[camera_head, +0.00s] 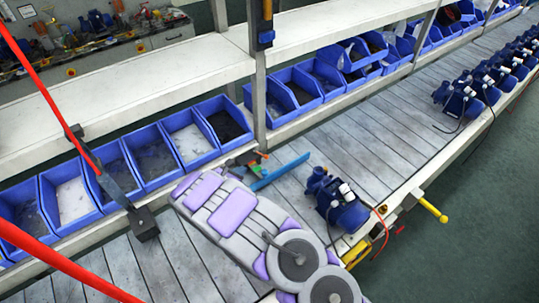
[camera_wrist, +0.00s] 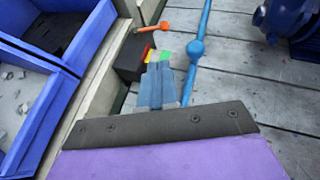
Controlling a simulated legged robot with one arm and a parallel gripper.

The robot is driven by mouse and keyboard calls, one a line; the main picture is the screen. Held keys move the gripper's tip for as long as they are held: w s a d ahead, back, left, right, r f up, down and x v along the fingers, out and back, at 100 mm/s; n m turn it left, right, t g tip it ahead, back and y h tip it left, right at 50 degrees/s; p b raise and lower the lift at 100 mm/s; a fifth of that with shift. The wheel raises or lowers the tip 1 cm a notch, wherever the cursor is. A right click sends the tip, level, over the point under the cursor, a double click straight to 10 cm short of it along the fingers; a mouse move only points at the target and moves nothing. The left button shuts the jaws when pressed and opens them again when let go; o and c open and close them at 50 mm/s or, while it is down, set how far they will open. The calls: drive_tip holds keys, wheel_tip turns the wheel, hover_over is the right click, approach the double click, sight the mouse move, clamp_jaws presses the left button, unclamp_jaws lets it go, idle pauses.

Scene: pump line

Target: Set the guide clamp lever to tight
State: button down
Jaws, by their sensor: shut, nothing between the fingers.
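The guide clamp is a dark block (camera_wrist: 130,58) at the rail's edge in the wrist view. It carries an orange lever (camera_wrist: 150,29) with a round knob, lying roughly crosswise and pointing right. A red, yellow and green strip (camera_wrist: 164,56) shows on the near side. In the head view the orange lever (camera_head: 262,154) shows small, just past my arm. My gripper (camera_wrist: 159,68) is shut and empty, its blue-grey fingertips just below the strip in the picture, apart from the lever. Whether they touch the clamp I cannot tell. Part of the block is hidden by the fingers.
A blue guide bar (camera_head: 281,171) with a ball runs beside the clamp, right of my fingers. A blue pump (camera_head: 335,201) stands on the slatted line to the right. Blue bins (camera_head: 152,158) line the left side. A shelf post (camera_head: 259,85) rises behind the clamp.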

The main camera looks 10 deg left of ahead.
drive_tip(key=shift+a, duration=0.2)
approach(264, 156)
drive_tip(key=w+f, duration=0.3)
drive_tip(key=w, duration=0.1)
drive_tip(key=shift+w+d+b, duration=0.3)
drive_tip(key=shift+w+d, duration=0.5)
drive_tip(key=shift+w, duration=0.05)
